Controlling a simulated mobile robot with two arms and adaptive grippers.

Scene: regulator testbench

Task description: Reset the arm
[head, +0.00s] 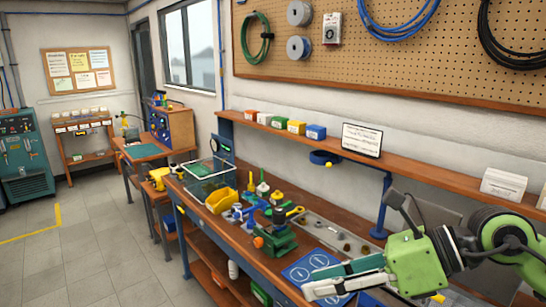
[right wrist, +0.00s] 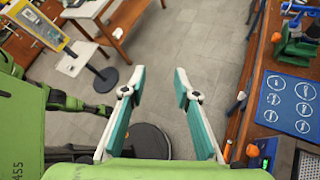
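My right gripper (head: 312,281) shows in the head view at the lower right, reaching left over the front of the workbench (head: 226,237). In the right wrist view my right gripper (right wrist: 159,82) is open, its two teal-and-white fingers apart with nothing between them. Grey floor shows between and beyond the fingers. My left gripper does not show clearly in either view; green parts of my own body fill the left edge of the wrist view.
A green vise-like fixture (head: 275,241) stands on the bench near a yellow bin (head: 221,200) and a blue mat (head: 308,267). The mat also shows in the wrist view (right wrist: 287,101). A shelf (head: 290,131) runs above the bench. The floor at left is clear.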

